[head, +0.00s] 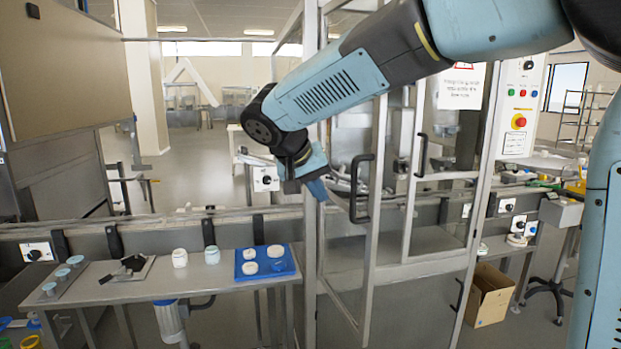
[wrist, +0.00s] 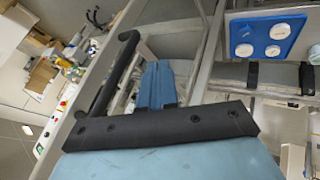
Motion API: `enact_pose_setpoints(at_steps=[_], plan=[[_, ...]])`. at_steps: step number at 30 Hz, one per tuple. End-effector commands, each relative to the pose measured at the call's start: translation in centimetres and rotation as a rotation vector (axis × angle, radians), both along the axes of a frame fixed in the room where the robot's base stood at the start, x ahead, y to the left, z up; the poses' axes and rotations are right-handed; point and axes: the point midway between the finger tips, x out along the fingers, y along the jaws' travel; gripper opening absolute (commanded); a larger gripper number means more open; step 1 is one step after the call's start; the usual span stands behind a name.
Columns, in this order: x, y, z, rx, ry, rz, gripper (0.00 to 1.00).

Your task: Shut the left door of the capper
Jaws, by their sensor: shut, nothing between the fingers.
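The capper's left door (head: 374,235) is a metal-framed clear panel that stands ajar, its lower edge angled out toward me. Its black bar handle (head: 361,188) is upright near the free edge and also shows in the wrist view (wrist: 108,80), left of the fingers. The right door (head: 411,190) has its own black handle (head: 421,155). My gripper (head: 318,190) is shut and empty, left of the left door's handle and apart from it in the head view. In the wrist view the blue fingers (wrist: 155,85) are together. Whether they touch the door cannot be told.
A bench (head: 215,278) at left holds a blue tray (head: 284,269) with white lidded jars, more jars and small parts. A cardboard box (head: 488,296) is on the floor at right. A control panel with a red emergency button (head: 519,121) stands right of the doors.

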Motion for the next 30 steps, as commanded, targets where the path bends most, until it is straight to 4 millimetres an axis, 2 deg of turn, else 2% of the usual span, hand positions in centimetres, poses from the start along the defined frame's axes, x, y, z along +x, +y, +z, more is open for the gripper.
enact_pose_setpoints(at_steps=[3,7,12,30], plan=[[0.9,-0.9,-1.7,-0.001,0.003,-0.002,0.00],[1.2,-2.8,-1.4,0.001,0.000,-0.003,0.00],[1.5,-4.2,-1.4,0.000,0.001,-0.001,0.00],[1.6,-4.7,-1.4,0.001,0.000,0.013,0.00]])
